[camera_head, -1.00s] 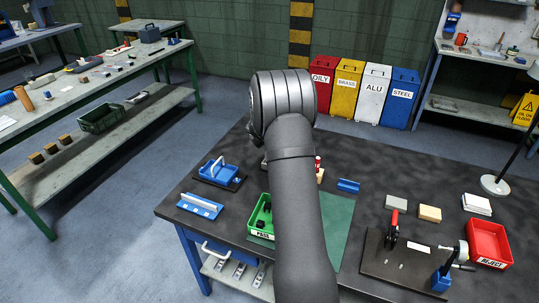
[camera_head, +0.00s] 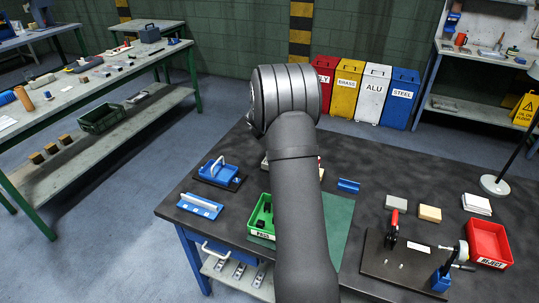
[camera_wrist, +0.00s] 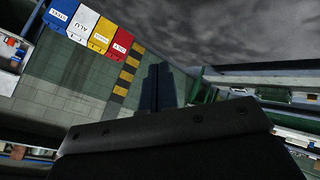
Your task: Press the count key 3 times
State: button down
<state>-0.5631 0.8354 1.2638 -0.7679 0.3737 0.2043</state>
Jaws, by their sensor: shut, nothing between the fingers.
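My gripper shows in the wrist view, its two dark fingers (camera_wrist: 158,86) together and empty, with no key visible at their tips. In the head view my own arm hides the gripper. I cannot make out the count key in either view; the part of the bench behind my arm is hidden. A small red-topped item (camera_head: 320,168) shows just right of my arm, partly covered, and I cannot tell what it is.
On the dark bench (camera_head: 380,190) stand a green PASS tray (camera_head: 262,233), a blue fixture with a handle (camera_head: 220,171), a red REJECT tray (camera_head: 488,242) and a red-handled clamp (camera_head: 392,228). Waste bins (camera_head: 370,92) stand behind on the floor.

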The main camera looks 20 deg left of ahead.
jog(key=shift+f, duration=4.4)
jog(key=shift+f, duration=0.4)
jog(key=shift+f, duration=0.5)
jog(key=shift+r, duration=0.9)
jog(key=shift+r, duration=2.55)
